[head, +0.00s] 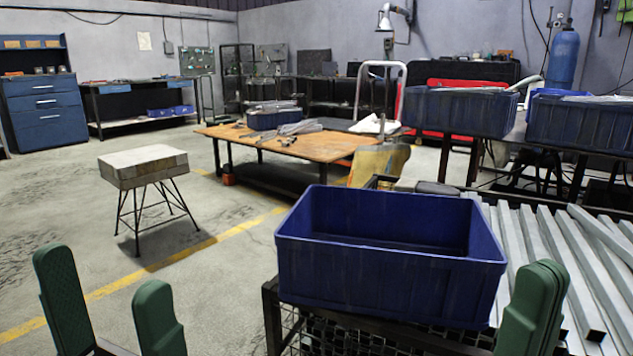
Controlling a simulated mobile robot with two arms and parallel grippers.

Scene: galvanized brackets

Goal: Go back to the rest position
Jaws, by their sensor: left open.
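My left gripper (110,312) shows at the lower left, its two green fingers wide apart with only floor between them. My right gripper (536,308) shows at the lower right, its green fingers close together. It stands in front of the right side of a blue bin (385,280), and I see nothing held in it. The bin sits on a dark metal frame with wire mesh. The part of its inside that I can see looks empty; its near floor is hidden by the front wall. My wrists are out of frame.
Galvanized bars (590,262) lie to the right of the bin. More blue bins (459,110) stand on a table behind. A wooden-topped table (338,145) is at the middle back, and a stool (143,167) at left. The floor between the stool and the bin is clear.

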